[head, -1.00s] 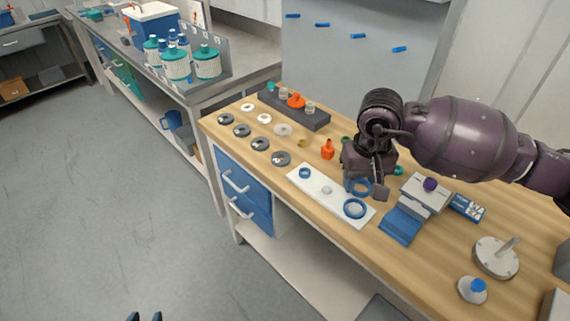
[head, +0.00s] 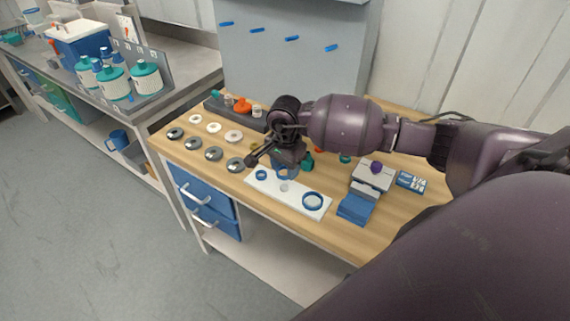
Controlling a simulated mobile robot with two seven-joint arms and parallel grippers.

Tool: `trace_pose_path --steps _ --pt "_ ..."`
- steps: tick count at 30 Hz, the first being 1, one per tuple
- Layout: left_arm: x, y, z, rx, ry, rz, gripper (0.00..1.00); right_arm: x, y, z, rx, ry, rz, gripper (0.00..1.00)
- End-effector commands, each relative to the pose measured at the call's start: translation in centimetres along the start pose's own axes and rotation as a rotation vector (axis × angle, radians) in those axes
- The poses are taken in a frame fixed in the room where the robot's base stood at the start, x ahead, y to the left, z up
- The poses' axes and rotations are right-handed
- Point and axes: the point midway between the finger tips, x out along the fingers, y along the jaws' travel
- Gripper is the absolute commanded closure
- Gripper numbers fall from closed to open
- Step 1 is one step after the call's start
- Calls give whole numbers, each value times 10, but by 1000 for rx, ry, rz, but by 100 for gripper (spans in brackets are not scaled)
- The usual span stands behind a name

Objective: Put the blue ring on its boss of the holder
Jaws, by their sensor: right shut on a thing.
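The holder (head: 268,200) is a white plate near the table's front edge. It has a small blue ring (head: 261,175) at its left end, a larger blue ring (head: 313,201) at its right end, and a pale bare boss (head: 284,187) in the middle. My right gripper (head: 286,171) is shut on a blue ring (head: 282,173), held just above the middle boss and mostly hidden by the gripper. Whether this ring touches the boss cannot be told. My left gripper is not in view.
Several grey and white discs (head: 213,154) lie left of the holder. A dark rack (head: 245,118) with small bottles stands behind.

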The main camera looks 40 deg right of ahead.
Motion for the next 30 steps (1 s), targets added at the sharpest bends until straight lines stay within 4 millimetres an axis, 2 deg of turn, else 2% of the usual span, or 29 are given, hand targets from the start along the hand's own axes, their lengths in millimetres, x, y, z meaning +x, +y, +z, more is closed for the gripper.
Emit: trace_pose_path --steps 11,30 --pt "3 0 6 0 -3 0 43 13 0 -1 8 -1 1 76" --pt "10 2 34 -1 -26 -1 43 49 0 -1 6 0 0 76"
